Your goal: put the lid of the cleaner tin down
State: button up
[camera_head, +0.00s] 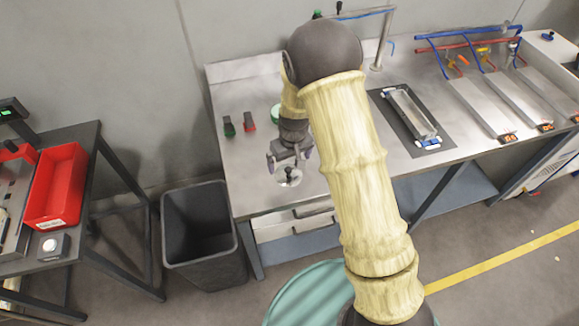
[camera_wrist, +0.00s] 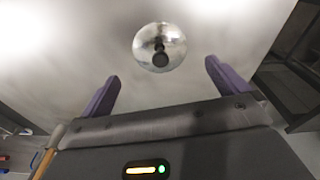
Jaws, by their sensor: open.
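A round shiny metal lid with a dark knob (camera_head: 288,177) lies on the steel bench top near its front left edge. It also shows in the wrist view as a silver disc (camera_wrist: 145,46) with its knob near the middle. My gripper (camera_head: 289,158) is open just by the lid. In the wrist view its two purple fingers (camera_wrist: 161,72) are spread and empty, with the lid beyond their tips and apart from them. A green-rimmed round thing (camera_head: 275,113), possibly the cleaner tin, stands further back, partly hidden by my arm.
A green and a red small item (camera_head: 248,122) lie at the left of the bench (camera_head: 240,160). A tray on a dark mat (camera_head: 388,108) is at the right. A black bin (camera_head: 203,225) stands on the floor at the left, by a table with a red crate (camera_head: 57,185).

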notch_tip(320, 180, up, 6)
jog(key=shift+s+d+r+b, duration=0.2)
jog(key=shift+s+b, duration=0.1)
dwell(0.3)
jog(key=shift+s+a, duration=0.1)
jog(key=s+d+r+m, duration=0.2)
jog(key=s+d+r, duration=0.2)
jog(key=s+d, duration=0.3)
jog(key=s+d+r+m+t, duration=0.1)
jog(key=s+d+r+m, duration=0.2)
jog(key=s+d+r, duration=0.2)
jog(key=s+d, duration=0.3)
jog(key=s, duration=0.2)
jog(key=shift+s+h, duration=0.2)
jog(key=shift+h, duration=0.1)
